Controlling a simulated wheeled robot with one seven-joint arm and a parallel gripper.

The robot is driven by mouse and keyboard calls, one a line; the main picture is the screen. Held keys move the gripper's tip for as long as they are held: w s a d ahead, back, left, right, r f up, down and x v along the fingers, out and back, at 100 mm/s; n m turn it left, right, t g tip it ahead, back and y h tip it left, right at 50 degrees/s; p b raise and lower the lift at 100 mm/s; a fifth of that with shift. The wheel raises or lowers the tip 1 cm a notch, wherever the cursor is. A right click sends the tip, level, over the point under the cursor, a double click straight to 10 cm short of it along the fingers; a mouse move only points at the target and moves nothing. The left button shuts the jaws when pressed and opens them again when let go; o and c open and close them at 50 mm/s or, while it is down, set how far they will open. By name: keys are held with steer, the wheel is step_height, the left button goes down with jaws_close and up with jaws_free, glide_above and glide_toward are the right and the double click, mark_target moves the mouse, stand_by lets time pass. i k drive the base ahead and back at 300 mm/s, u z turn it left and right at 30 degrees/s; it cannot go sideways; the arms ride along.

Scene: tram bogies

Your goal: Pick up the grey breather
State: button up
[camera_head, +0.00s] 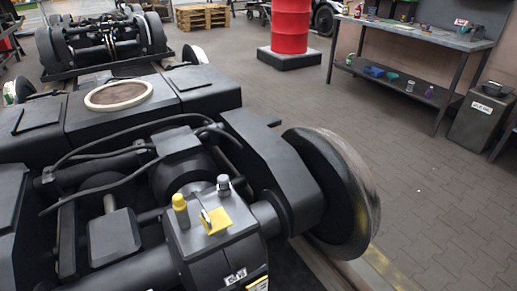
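The grey breather (223,185) is a small capped cylinder standing upright on top of the dark gearbox housing (240,252), near its back right corner. A yellow breather-like plug (181,208) stands upright to its left on the same housing. A yellow tag or plate (215,220) lies between and in front of them, with a small pale piece on it. My gripper is not in this view, so its state and place are hidden.
The black bogie frame (285,180) and a large wheel (335,190) stand right of the housing. Cables (110,140) cross to the left. A workbench (420,35), a grey bin (482,120) and a red drum (290,27) stand farther back. The paved floor at right is clear.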

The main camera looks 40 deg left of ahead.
mark_target(223, 180)
steer(key=u, duration=1)
steer(key=i, duration=0.85)
steer(key=u, duration=0.85)
